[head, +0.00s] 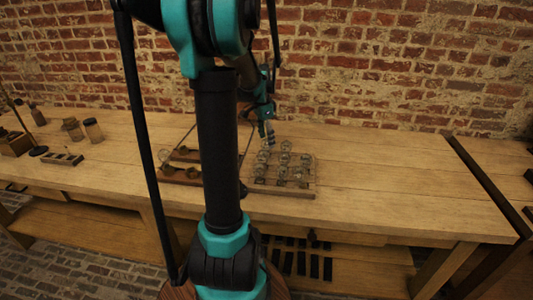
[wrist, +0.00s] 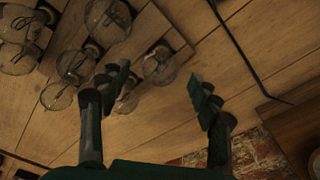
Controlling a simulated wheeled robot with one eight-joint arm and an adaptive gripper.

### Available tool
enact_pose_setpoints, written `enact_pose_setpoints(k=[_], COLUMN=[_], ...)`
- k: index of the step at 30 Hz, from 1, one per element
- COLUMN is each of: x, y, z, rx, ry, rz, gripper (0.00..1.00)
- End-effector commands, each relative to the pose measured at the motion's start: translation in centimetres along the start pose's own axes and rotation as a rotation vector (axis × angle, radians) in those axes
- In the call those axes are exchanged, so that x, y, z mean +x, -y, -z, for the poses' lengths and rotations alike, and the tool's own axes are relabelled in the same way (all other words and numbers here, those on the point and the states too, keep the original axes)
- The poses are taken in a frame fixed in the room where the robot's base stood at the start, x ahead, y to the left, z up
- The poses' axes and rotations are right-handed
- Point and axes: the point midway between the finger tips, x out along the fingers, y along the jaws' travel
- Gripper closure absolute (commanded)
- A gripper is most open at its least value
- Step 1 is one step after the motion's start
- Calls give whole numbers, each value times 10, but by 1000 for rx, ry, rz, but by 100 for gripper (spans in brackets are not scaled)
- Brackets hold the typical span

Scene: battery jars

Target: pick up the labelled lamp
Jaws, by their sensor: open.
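Several clear glass globe lamps stand on a wooden board (head: 285,191) on the bench in the head view. My gripper (head: 268,142) is over the back left of this board. In the wrist view my gripper (wrist: 159,77) is open and empty, its two dark fingers apart. One globe lamp (wrist: 159,66) shows in the gap between the fingertips; I cannot tell how far beyond them it is. Another lamp (wrist: 126,102) is partly hidden by the left finger. More lamps (wrist: 108,20) fill the upper left. I cannot make out a label on any lamp.
A second wooden board (head: 180,176) with dark pieces lies left of the lamps, partly hidden by my arm. Jars (head: 93,130) and a small slotted block (head: 62,159) stand farther left. A brick wall (head: 400,70) rises behind. The bench right of the lamps is clear.

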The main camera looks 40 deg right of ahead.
Motion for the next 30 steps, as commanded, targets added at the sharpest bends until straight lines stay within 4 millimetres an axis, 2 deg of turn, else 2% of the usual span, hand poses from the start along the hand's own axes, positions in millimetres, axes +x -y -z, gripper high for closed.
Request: enact_pose_setpoints(k=[3,10,22,30], x=[7,8,7,6], y=[0,0,0,0], z=[0,0,0,0], rx=[0,0,0,0], ry=[0,0,0,0], rz=[0,0,0,0], gripper=[37,38,86,87])
